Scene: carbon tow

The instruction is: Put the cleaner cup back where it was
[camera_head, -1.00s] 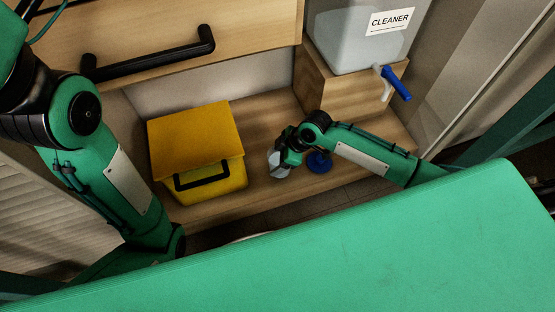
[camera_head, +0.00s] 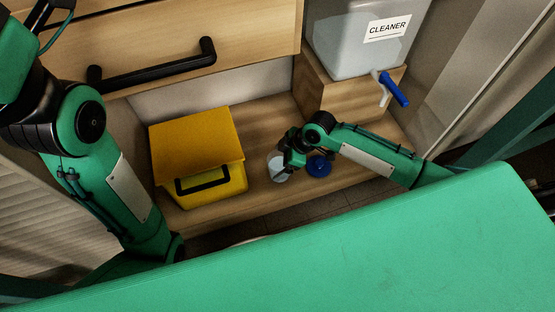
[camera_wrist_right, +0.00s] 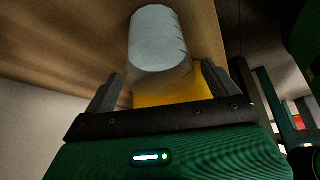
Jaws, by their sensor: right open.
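The pale grey-white cup (camera_head: 278,169) is on the wooden shelf floor, between the yellow box and a blue round object. My right gripper (camera_head: 287,160) is right beside it and partly covers it in the head view. In the right wrist view the cup (camera_wrist_right: 155,38) stands ahead of the open fingers of my right gripper (camera_wrist_right: 163,76), roughly in line with the gap between them. The cleaner container (camera_head: 350,40), grey with a CLEANER label and a blue-handled tap (camera_head: 392,88), sits on a wooden block at upper right. My left arm shows at left; its gripper is out of sight.
A yellow lidded box (camera_head: 195,140) with a black handle stands left of the cup. A blue round object (camera_head: 319,167) lies just right of my right gripper. A wooden drawer (camera_head: 210,25) with a black handle overhangs the shelf. The shelf's front edge is close by.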

